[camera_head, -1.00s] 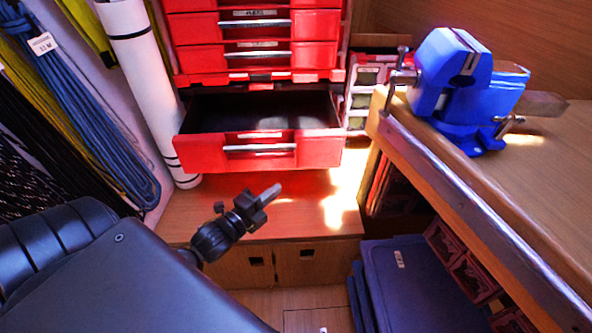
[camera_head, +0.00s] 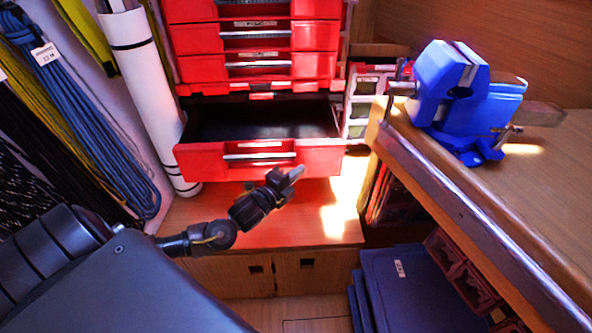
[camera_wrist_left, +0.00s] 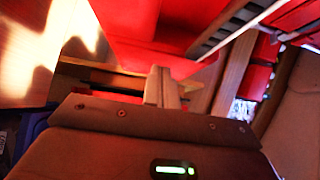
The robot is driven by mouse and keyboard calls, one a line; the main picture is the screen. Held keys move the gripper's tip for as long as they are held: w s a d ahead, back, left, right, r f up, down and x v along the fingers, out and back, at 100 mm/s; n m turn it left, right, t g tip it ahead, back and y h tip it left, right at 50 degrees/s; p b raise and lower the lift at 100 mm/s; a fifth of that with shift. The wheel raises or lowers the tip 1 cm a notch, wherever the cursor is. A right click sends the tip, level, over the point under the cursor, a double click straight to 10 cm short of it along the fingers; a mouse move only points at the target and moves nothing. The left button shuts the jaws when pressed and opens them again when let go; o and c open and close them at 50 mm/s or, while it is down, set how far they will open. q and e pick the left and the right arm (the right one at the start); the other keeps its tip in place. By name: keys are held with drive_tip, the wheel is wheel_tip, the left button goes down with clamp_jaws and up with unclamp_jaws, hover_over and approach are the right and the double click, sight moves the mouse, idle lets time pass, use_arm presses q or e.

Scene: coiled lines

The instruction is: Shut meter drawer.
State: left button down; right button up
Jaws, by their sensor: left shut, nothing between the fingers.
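The bottom red drawer (camera_head: 200,164) of the red chest stands pulled out in the head view, its dark inside empty as far as I see. A silver handle (camera_head: 258,156) runs across its front. My left gripper (camera_head: 297,173) is shut and empty, its fingertips just in front of the lower right part of the drawer front. I cannot tell whether they touch it. In the left wrist view the shut fingers (camera_wrist_left: 161,86) point toward a red surface (camera_wrist_left: 150,30). No label that names the meter drawer is readable. My right gripper is not in view.
Above are several shut red drawers (camera_head: 255,45). A wooden bench (camera_head: 540,190) with a blue vise (camera_head: 460,95) stands at the right. A white roll (camera_head: 145,90) and coiled blue rope (camera_head: 90,120) are at the left.

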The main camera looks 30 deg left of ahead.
use_arm(q)
drive_tip(key=shift+w+a, duration=0.3)
drive_tip(key=shift+w, duration=0.1)
drive_tip(key=shift+a, duration=0.1)
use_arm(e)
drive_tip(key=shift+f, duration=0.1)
